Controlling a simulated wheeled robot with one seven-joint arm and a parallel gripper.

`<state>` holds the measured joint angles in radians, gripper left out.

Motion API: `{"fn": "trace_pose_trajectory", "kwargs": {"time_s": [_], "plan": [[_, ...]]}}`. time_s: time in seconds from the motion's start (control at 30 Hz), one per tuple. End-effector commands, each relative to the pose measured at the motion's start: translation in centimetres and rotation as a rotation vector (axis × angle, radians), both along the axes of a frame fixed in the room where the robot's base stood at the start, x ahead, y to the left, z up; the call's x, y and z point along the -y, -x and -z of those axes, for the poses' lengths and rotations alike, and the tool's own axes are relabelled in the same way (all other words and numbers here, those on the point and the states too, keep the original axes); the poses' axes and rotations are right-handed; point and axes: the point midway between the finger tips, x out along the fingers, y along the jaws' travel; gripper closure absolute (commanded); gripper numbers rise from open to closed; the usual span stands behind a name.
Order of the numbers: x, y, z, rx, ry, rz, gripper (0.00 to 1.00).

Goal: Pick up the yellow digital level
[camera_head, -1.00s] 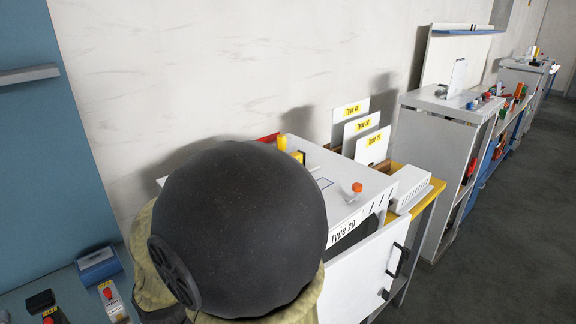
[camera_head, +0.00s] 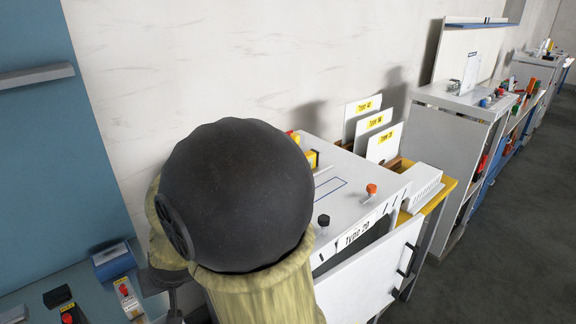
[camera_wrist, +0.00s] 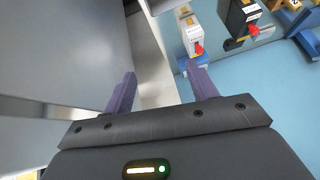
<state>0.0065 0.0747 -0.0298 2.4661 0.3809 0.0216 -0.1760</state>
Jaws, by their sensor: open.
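My gripper (camera_wrist: 160,80) shows in the wrist view with its two purple-grey fingers apart and nothing between them. In the head view the gripper is hidden behind my large dark arm joint. A small yellow and black thing (camera_head: 312,158) stands on the white Type 20 cabinet, partly hidden by my arm. It may be the yellow digital level, but I cannot tell. No clear level shows in the wrist view, where a yellow piece (camera_wrist: 293,4) is cut off at the top edge.
The white cabinet (camera_head: 345,185) has an orange knob (camera_head: 371,190) and a black knob (camera_head: 323,221) on it. Type cards (camera_head: 384,143) stand behind. In the wrist view a grey panel (camera_wrist: 60,45) is close on the left, and boxed switches (camera_wrist: 191,35) sit on a blue surface (camera_wrist: 260,70).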

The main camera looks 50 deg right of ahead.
Motion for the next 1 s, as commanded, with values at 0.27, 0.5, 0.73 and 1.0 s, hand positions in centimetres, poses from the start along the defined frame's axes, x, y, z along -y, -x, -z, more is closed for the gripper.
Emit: {"fn": "trace_pose_trajectory", "kwargs": {"time_s": [0.27, 0.5, 0.73, 1.0], "plan": [[8.5, -7.9, -8.6, 0.350, 0.105, 0.419, 0.42], [16.9, -7.5, -13.8, 0.466, 0.313, 0.814, 0.42], [22.2, -2.8, -16.9, 0.411, 0.546, 1.183, 0.42], [22.8, -1.1, -17.2, 0.371, 0.605, 1.273, 0.42]]}}
